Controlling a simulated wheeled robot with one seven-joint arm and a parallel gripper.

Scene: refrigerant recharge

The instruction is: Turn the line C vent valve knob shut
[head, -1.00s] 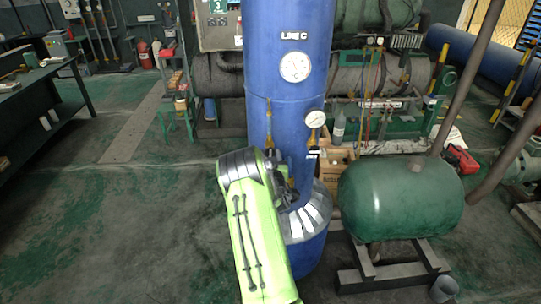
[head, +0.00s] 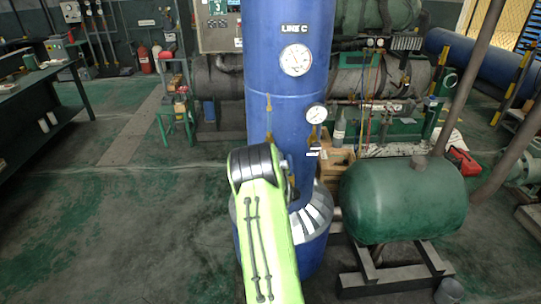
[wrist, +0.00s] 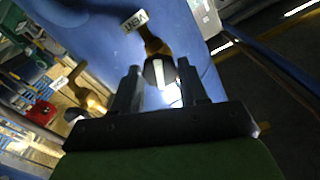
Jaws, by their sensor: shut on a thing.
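The vent valve knob (wrist: 158,72) is black with a white bar, on a brass stem from the blue line C pipe (wrist: 85,30). A small label beside it, seen upside down, seems to read VENT (wrist: 135,20). My gripper (wrist: 160,80) has one finger on each side of the knob and is shut on it. In the head view the LINE C pipe (head: 285,130) stands upright at the centre. My green arm covers the knob and the gripper there.
A large dial gauge (head: 296,60) and a smaller gauge (head: 316,114) sit on the pipe. A second brass valve (wrist: 90,98) is left of my gripper. A green tank (head: 402,200) stands close on the right. The floor at left is open.

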